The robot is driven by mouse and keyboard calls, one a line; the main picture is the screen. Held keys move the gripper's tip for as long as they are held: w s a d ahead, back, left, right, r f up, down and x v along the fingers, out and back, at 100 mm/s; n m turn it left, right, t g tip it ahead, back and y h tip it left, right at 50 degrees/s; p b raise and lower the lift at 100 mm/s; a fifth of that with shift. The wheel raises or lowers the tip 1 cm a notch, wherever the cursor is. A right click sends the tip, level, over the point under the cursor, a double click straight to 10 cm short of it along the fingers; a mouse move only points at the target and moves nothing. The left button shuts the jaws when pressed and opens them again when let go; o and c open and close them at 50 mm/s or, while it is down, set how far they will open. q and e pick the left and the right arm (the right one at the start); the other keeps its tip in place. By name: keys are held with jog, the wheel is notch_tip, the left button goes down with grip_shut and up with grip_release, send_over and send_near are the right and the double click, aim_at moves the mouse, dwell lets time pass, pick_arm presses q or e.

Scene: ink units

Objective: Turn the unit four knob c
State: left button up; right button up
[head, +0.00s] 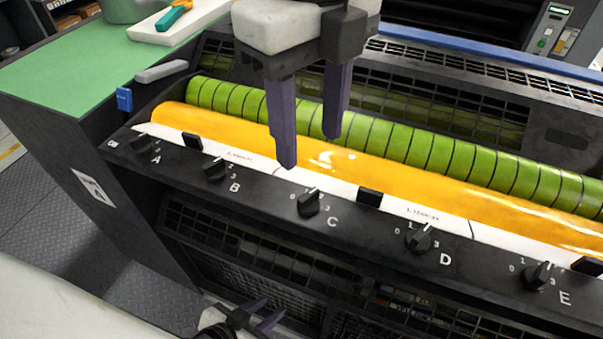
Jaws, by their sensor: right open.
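Knob C (308,204) is a black rotary knob on the dark front rail (270,198) of the ink unit, above the letter C. Small numbers stand around it; I cannot read its exact setting.
Knobs A (140,143), B (215,169), D (419,238) and E (538,276) share the rail. Black blocks (369,197) stand between them. A yellow ink roller (390,180) and a green roller (400,140) lie behind. A green-topped cabinet (60,75) is at left.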

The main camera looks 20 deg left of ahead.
aim_at(308, 194)
notch_tip(308, 194, down, 10)
jog(key=shift+r+p, duration=0.1)
jog(key=shift+p, duration=0.4)
jog(key=c, duration=1)
jog(key=shift+c, duration=0.2)
